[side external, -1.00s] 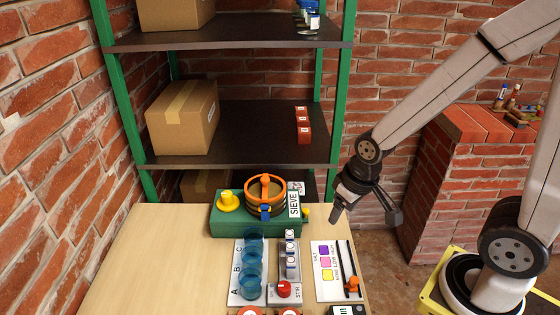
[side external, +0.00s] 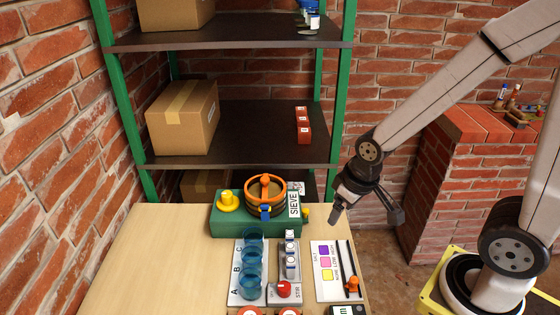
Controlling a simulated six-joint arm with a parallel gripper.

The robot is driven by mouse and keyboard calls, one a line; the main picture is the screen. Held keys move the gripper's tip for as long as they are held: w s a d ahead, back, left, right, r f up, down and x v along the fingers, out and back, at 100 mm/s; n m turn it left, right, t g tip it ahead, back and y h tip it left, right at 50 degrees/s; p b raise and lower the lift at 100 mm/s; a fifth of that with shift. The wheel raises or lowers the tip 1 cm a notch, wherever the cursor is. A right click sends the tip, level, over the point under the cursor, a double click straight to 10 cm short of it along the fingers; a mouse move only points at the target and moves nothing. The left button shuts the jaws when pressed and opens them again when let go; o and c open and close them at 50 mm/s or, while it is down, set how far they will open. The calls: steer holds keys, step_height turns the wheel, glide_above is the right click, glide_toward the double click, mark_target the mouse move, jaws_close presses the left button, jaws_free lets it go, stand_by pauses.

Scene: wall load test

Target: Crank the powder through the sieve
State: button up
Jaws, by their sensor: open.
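The sieve (side external: 266,210) is a round drum with dark sides and an orange rim, sitting on a green base (side external: 228,220) at the back of the table. An orange bar with a knob (side external: 265,180) crosses its top. A yellow knob (side external: 227,199) stands on the base's left, and a small yellow knob (side external: 306,213) sticks out at its right. A white label reads SIEVE (side external: 294,204). The powder cannot be made out clearly. My gripper (side external: 366,218) is open and empty, in the air to the right of the sieve, pointing down and apart from everything.
On the wooden table (side external: 150,270), blue cups (side external: 252,262) stand on a panel marked A, B, C. Beside them are a red STIR knob (side external: 283,289), small jars (side external: 290,262) and a panel with coloured squares and an orange slider (side external: 353,284). Shelves (side external: 240,130) rise behind. The table's left is clear.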

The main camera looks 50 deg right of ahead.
steer(key=w+a+t, duration=0.1)
steer(key=w+a, duration=0.1)
steer(key=w, duration=1.5)
steer(key=t, duration=0.1)
glide_toward(227, 194)
steer(key=x, duration=0.2)
steer(key=shift+w+f, duration=0.2)
steer(key=shift+f, duration=0.1)
steer(key=shift+x, duration=3.8)
jaws_close()
